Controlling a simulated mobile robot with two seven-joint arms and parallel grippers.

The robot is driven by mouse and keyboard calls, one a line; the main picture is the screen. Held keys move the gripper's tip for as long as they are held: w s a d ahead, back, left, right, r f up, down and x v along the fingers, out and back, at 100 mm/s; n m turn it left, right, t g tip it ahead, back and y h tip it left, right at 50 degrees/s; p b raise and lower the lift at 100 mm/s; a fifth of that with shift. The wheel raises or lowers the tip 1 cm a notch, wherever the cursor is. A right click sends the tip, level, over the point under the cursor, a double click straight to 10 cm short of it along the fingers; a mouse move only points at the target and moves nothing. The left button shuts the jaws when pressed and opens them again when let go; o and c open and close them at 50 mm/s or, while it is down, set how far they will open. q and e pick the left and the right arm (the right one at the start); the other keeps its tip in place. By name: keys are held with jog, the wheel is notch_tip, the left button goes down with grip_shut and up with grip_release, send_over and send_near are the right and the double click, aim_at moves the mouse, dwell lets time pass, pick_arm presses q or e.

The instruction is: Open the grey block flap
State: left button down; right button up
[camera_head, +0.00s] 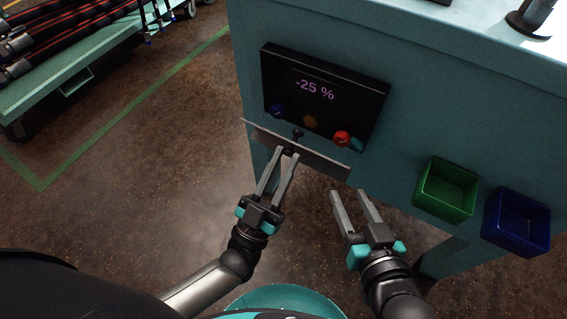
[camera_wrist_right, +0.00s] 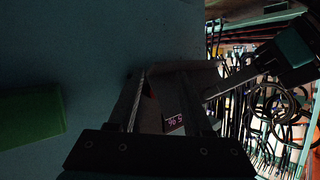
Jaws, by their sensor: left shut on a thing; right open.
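The grey flap (camera_head: 325,165) is a thin plate along the lower edge of the black control block (camera_head: 345,85) on the teal cabinet. It sticks out from the cabinet, below the block's coloured knobs, which are uncovered. My left gripper (camera_head: 288,153) is shut on a small dark knob at the flap's middle. The fingertips partly hide that knob. My right gripper (camera_head: 350,193) is open and empty, below and right of the flap, apart from it. In the right wrist view, its two fingers (camera_wrist_right: 162,90) show with a dim part of the block between them.
The block's display (camera_head: 315,89) reads -25 %. A blue knob (camera_head: 277,110), an orange knob (camera_head: 310,121) and a red knob (camera_head: 341,138) sit below it. A green bin (camera_head: 447,190) and a blue bin (camera_head: 517,222) hang at right. A hose cart (camera_head: 80,75) stands far left.

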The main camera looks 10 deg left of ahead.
jog(key=shift+s+a+r+t+y+b, duration=0.25)
jog(key=shift+a+r+t+y+b, duration=0.35)
jog(key=shift+t, duration=0.3)
